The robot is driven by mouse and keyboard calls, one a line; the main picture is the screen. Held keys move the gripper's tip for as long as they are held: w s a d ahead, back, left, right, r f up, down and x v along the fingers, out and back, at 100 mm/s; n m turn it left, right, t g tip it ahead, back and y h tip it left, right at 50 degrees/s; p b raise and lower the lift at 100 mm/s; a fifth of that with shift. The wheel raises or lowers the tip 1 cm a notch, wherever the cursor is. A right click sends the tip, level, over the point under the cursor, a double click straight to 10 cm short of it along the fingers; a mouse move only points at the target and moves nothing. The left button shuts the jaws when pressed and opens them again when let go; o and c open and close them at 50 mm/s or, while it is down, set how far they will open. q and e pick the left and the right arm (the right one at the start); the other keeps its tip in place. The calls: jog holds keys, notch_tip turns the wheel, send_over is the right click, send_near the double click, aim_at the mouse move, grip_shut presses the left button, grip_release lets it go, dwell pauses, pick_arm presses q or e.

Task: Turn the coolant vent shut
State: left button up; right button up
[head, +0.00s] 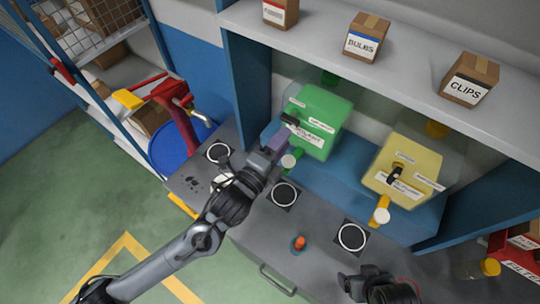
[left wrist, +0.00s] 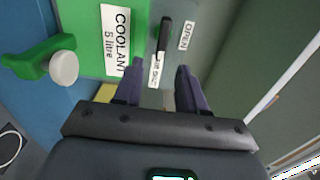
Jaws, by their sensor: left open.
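The green coolant container (head: 322,112) stands on the blue shelf. Its label reads "COOLANT 5 litre" in the left wrist view (left wrist: 116,40). Its black vent lever (left wrist: 163,36) points lengthwise up the left wrist picture, with an "OPEN" label to its right and another label, hard to read, near its lower end. The lever also shows in the head view (head: 289,119). My left gripper (left wrist: 160,78) is open, its two fingers just short of the lever with nothing between them. My right gripper (head: 352,284) is at the lower right, its jaws unclear.
A green tap with a white end (left wrist: 62,68) sticks out of the coolant container. A yellow container (head: 408,170) with its own black lever stands to the right. The grey bench (head: 320,215) holds ringed pads and an orange knob (head: 298,243). Boxes sit on the upper shelf (head: 325,45).

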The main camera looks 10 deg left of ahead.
pick_arm(q)
jog(key=shift+b+v, duration=0.4)
jog(key=shift+v, duration=2.25)
jog(key=s+a+f+n+g+y, duration=0.3)
jog(key=s+a+f+n, duration=0.2)
jog(key=f, duration=0.3)
jog(key=s+a+f+n+g+y, duration=0.2)
jog(key=s+a+f+n+y, duration=0.1)
jog(key=s+a+f+n, duration=0.4)
jog(key=s+a+f+n+g+y, duration=0.3)
jog(key=s+a+f+n+g, duration=0.3)
jog(key=s+n, duration=0.3)
notch_tip(320, 180, up, 15)
jog(key=g+p, duration=0.1)
jog(key=p, duration=1.3)
jog(key=shift+s+f+n, duration=0.2)
jog(key=shift+n, duration=0.2)
